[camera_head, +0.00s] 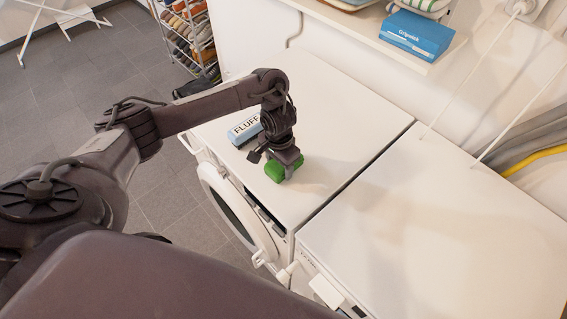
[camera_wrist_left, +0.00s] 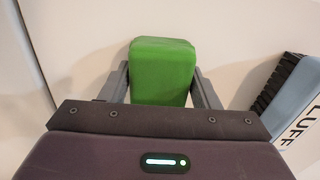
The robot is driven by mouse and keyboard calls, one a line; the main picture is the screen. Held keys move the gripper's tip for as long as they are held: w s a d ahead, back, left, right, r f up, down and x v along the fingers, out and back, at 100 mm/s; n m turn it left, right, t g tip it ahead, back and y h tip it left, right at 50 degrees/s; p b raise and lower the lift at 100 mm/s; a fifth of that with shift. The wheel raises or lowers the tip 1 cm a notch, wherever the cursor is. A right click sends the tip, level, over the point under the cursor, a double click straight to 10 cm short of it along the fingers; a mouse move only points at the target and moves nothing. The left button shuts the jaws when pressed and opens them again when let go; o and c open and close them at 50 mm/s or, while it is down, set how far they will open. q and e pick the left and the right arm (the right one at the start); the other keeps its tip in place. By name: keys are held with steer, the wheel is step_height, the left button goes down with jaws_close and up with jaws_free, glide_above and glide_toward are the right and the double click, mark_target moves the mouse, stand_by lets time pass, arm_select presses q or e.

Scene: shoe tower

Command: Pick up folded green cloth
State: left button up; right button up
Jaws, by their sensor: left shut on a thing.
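The folded green cloth (camera_head: 277,170) is a small bright green block on the white top of the left machine. In the left wrist view the cloth (camera_wrist_left: 162,68) stands between the two fingers of my left gripper (camera_wrist_left: 160,85), which touch its sides. My left gripper (camera_head: 286,162) is shut on it, with the arm coming down from above. Whether the cloth rests on the surface or is slightly above it I cannot tell. My right gripper is not in view.
A blue and white brush marked "FLUFF" (camera_head: 245,129) lies close beside my left gripper. A second white machine (camera_head: 440,230) stands to the right, its top clear. A shelf with a blue box (camera_head: 416,36) is at the back. A shoe rack (camera_head: 187,38) stands behind.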

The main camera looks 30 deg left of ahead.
arm_select(q)
steer(key=shift+r, duration=0.1)
step_height(320, 180, up, 7)
steer(key=p, duration=0.4)
steer(key=shift+w+a, duration=0.1)
steer(key=shift+w, duration=0.05)
step_height(320, 180, up, 13)
steer(key=p, duration=0.3)
steer(key=shift+p, duration=0.35)
